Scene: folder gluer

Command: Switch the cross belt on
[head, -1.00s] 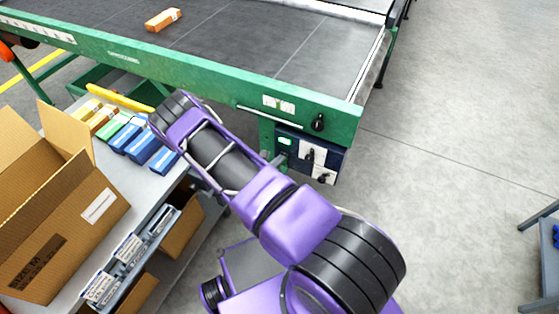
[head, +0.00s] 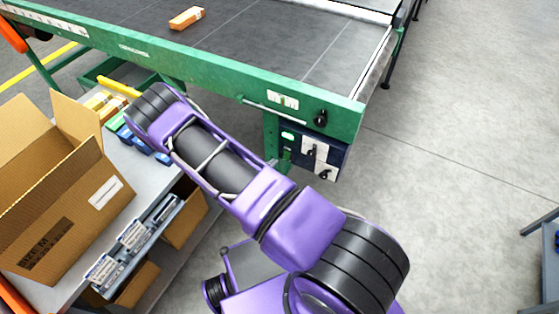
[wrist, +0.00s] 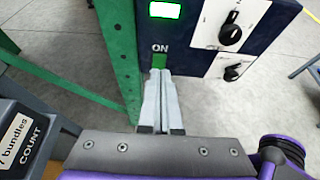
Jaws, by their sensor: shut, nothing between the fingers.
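The dark blue control box (head: 333,154) hangs under the right end of the green belt frame; in the wrist view (wrist: 209,56) it fills the upper middle. A green button (wrist: 159,60) sits below its white "ON" label. A lit green indicator (wrist: 165,10) is above the label. My gripper (wrist: 161,74) is shut and empty, its fingertips overlapping the lower part of the green button in the wrist view. I cannot tell whether they touch it. In the head view my gripper does not show. The dark belt (head: 265,45) carries an orange carton (head: 187,18).
Two black knobs on white plates, an upper one (wrist: 231,31) and a lower one (wrist: 233,72), are right of the button. A green leg (wrist: 119,50) stands left. A grey bench (head: 128,190) with an open cardboard box (head: 50,190) is left.

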